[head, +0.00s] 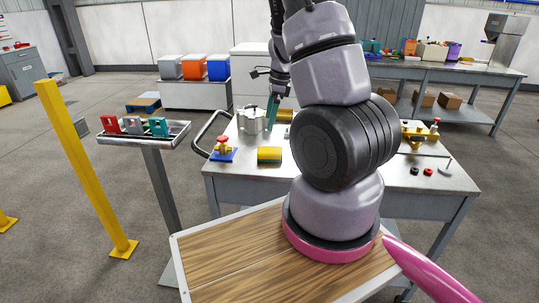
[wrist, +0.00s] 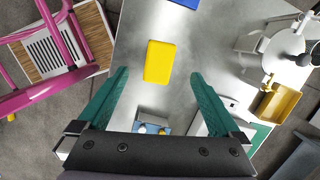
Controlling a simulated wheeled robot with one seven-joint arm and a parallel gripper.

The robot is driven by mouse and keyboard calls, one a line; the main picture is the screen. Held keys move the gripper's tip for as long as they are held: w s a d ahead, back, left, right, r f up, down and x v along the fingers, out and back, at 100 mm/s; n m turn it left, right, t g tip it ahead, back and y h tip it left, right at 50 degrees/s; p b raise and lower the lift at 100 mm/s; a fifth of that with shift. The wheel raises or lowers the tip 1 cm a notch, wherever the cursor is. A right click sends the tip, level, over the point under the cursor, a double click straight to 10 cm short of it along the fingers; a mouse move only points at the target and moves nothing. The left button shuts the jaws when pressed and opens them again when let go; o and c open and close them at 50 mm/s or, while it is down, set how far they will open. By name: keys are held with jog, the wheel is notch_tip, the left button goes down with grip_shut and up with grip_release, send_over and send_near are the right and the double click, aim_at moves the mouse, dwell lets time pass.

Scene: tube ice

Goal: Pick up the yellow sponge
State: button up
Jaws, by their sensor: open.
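The yellow sponge (head: 269,155) lies on the metal table near its front edge, with a dark green layer showing at one side in the head view. In the wrist view the sponge (wrist: 159,60) shows its yellow top, between and slightly beyond the fingertips. My gripper (wrist: 159,73) has two teal fingers spread wide apart with nothing between them. In the head view the gripper (head: 273,112) is above the table, behind the sponge and near the pot. The sponge is apart from the fingers.
A metal pot (head: 251,119) stands behind the sponge. A red-handled valve on a blue base (head: 222,151) is to its left. A brass-coloured box (wrist: 273,103) is at the right in the wrist view. Bare tabletop surrounds the sponge. A stand with a tray (head: 145,135) is further left.

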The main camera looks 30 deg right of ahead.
notch_tip(320, 180, down, 3)
jog(key=d+m, duration=0.1)
jog(key=d, duration=0.1)
send_over(270, 149)
jog(key=d, duration=0.1)
jog(key=shift+h, duration=0.3)
jog(key=f, duration=0.4)
jog(key=shift+s+f, duration=0.35)
jog(key=shift+w+a+f, duration=0.1)
jog(key=shift+a+f, duration=0.1)
jog(key=shift+f, duration=0.8)
jog(key=shift+w+a+f, duration=0.1)
jog(key=shift+a+f, duration=0.1)
jog(key=shift+f, duration=0.8)
jog(key=shift+a+f, duration=0.2)
jog(key=shift+f, duration=0.8)
jog(key=c, duration=1.3)
jog(key=shift+o, duration=0.2)
notch_tip(270, 149, up, 10)
jog(key=shift+r, duration=0.1)
jog(key=o, duration=0.6)
jog(key=c, duration=0.5)
jog(key=shift+o, duration=0.2)
jog(key=shift+s+a, duration=0.1)
jog(key=shift+s, duration=0.05)
